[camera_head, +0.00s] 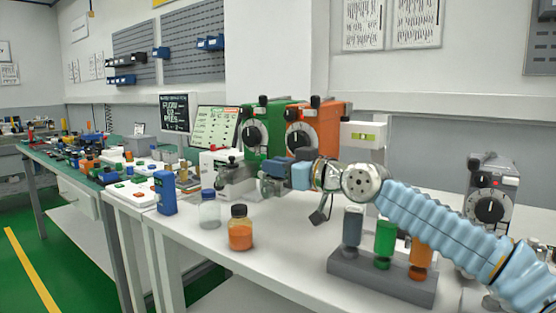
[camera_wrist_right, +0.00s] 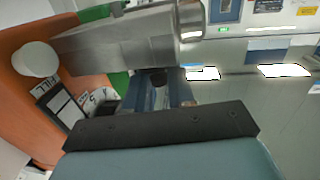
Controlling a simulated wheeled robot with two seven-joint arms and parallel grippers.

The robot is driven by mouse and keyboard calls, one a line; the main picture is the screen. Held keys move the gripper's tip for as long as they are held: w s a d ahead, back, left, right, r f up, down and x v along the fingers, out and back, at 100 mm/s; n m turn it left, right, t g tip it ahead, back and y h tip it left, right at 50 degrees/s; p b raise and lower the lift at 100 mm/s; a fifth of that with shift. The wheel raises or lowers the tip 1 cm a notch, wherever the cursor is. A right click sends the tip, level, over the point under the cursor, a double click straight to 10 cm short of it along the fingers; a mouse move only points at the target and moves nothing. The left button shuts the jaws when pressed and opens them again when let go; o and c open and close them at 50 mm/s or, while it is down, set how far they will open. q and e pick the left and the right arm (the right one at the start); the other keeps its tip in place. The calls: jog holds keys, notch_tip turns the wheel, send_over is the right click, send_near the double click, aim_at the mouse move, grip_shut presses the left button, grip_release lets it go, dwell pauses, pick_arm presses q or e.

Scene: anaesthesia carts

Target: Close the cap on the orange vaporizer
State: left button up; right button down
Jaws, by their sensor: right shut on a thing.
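The orange vaporizer (camera_head: 318,115), with a black and white dial, stands at the back of the bench beside a green one. Its orange side (camera_wrist_right: 70,95) fills the left of the right wrist view, with a "FILL" label and a pale round knob. My right gripper (camera_head: 265,184) is in front of the vaporizers' lower part, reaching in from the right. In the right wrist view its fingers (camera_wrist_right: 162,92) are closed around a small dark part, apparently the cap, which is mostly hidden. A grey metal cylinder (camera_wrist_right: 130,40) crosses above the fingers. My left gripper is not in view.
A bottle with orange contents (camera_head: 240,232), a clear bottle (camera_head: 209,212) and a blue bottle (camera_head: 165,195) stand at the front left. A grey rack (camera_head: 380,280) with several coloured fillers is below my right arm. A grey vaporizer (camera_head: 490,195) stands right.

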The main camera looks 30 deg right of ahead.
jog(key=shift+f, duration=0.1)
dwell(0.4)
jog(key=c, duration=1.1)
grip_release()
jog(key=shift+s+d, duration=0.1)
jog(key=shift+s, duration=0.2)
jog(key=b+v, duration=0.2)
jog(key=v, duration=1.1)
jog(key=shift+b, duration=0.35)
jog(key=shift+d, duration=0.1)
